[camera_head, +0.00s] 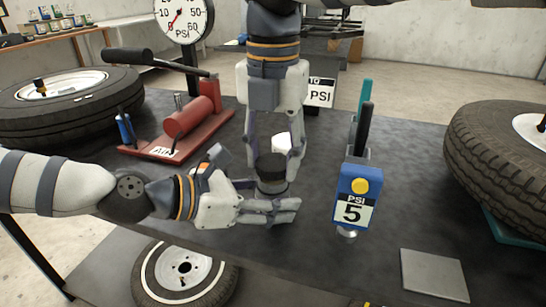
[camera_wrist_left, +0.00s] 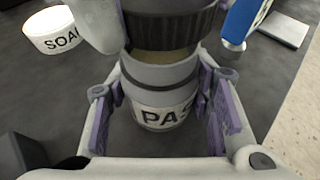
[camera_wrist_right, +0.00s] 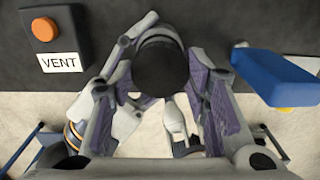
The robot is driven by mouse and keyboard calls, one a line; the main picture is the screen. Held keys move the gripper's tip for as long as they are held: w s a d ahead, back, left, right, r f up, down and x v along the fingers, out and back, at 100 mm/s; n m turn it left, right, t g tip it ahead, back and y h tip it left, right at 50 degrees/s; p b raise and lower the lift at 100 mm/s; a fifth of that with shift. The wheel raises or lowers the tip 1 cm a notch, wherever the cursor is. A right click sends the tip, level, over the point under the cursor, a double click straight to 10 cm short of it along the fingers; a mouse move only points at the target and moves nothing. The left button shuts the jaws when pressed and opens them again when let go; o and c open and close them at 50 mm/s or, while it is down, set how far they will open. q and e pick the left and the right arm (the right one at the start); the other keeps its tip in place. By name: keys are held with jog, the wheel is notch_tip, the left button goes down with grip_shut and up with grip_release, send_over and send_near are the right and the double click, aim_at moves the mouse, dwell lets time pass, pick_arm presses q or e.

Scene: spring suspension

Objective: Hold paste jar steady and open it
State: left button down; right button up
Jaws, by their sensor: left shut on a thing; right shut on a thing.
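The paste jar (camera_wrist_left: 160,118) is a grey upright jar with a white label, standing between the fingers of my left gripper (camera_wrist_left: 165,110). In the head view my left gripper (camera_head: 270,210) comes in low from the left and is shut on the jar body. The dark ribbed lid (camera_wrist_left: 172,28) is above the jar, with a tan strip showing between lid and grey rim. My right gripper (camera_head: 274,170) reaches down from above, shut on the lid (camera_head: 271,166). The right wrist view shows the lid's dark top (camera_wrist_right: 160,68) between the fingers.
A white soap tub (camera_wrist_left: 52,30) stands close behind. A box marked VENT (camera_wrist_right: 58,40) shows in the right wrist view. A grey plate (camera_head: 433,273) lies at front right.

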aim_at(273, 162)
jog(key=shift+r, duration=0.1)
notch_tip(273, 162, up, 4)
jog(key=shift+f, duration=0.1)
pick_arm(q)
jog(key=c, duration=0.7)
grip_release()
